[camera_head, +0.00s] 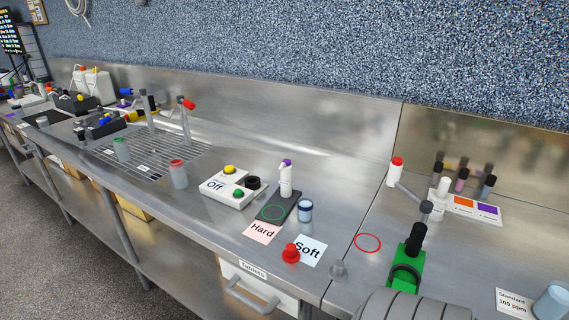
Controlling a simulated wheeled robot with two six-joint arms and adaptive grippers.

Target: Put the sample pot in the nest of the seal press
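No thing in view is labelled as the sample pot. A small clear pot with a dark blue band near its top (305,211) stands upright beside a dark pad with a green ring. A green device with an upright black handle (410,257) stands at the lower right and may be the seal press. A dark ring shows low on its front; I cannot tell whether this is the nest or whether anything is in it. Neither my left nor my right gripper is in view.
A white control box marked Off (232,186) and a white dispenser (286,180) stand behind the Hard (262,232) and Soft (309,250) cards. A red ring (367,243) marks clear bench left of the green device.

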